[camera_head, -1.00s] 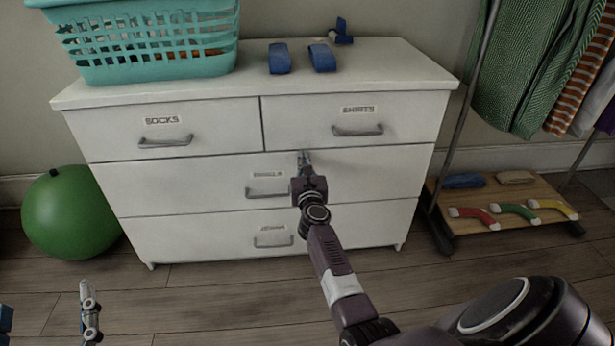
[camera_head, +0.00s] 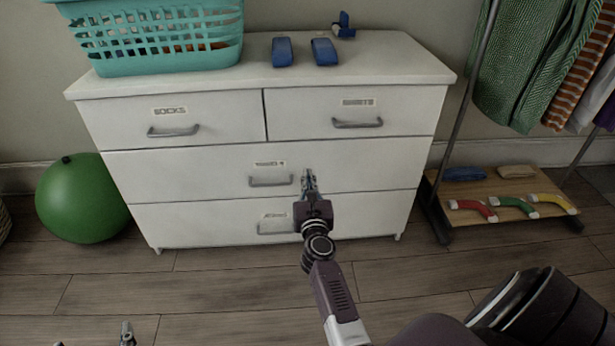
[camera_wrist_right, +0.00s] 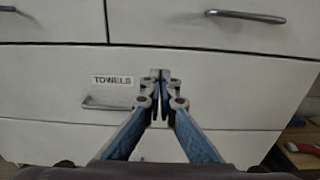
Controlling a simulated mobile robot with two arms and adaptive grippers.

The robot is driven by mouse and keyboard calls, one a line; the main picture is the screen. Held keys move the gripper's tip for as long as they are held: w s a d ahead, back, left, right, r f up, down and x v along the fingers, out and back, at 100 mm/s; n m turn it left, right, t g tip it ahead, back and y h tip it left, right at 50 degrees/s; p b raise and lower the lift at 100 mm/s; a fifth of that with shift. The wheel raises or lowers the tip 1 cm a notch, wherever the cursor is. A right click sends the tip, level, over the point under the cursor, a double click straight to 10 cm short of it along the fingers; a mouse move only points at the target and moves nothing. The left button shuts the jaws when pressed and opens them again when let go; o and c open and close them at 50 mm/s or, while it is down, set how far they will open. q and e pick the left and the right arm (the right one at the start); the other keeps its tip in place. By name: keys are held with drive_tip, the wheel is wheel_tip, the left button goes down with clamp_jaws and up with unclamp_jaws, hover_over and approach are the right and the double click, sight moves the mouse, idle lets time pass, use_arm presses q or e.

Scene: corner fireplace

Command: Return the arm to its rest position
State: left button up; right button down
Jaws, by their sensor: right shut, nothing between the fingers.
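My right gripper (camera_head: 309,180) is shut and empty in front of the white dresser (camera_head: 360,222), to the right of the towels drawer's handle (camera_head: 270,181). In the right wrist view its fingertips (camera_wrist_right: 161,82) meet in front of the drawer face, to the right of the "TOWELS" label (camera_wrist_right: 113,80); I cannot tell the exact gap to the dresser. All the drawers are closed. My left gripper (camera_head: 93,338) shows only as two fingertips, apart, at the bottom left edge; the rest is out of view.
A clothes rack with a wooden base (camera_head: 490,222) stands at the right. The floor in front is clear.

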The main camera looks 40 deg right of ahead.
drive_tip(key=shift+s+a, duration=0.2)
drive_tip(key=shift+s, duration=0.05)
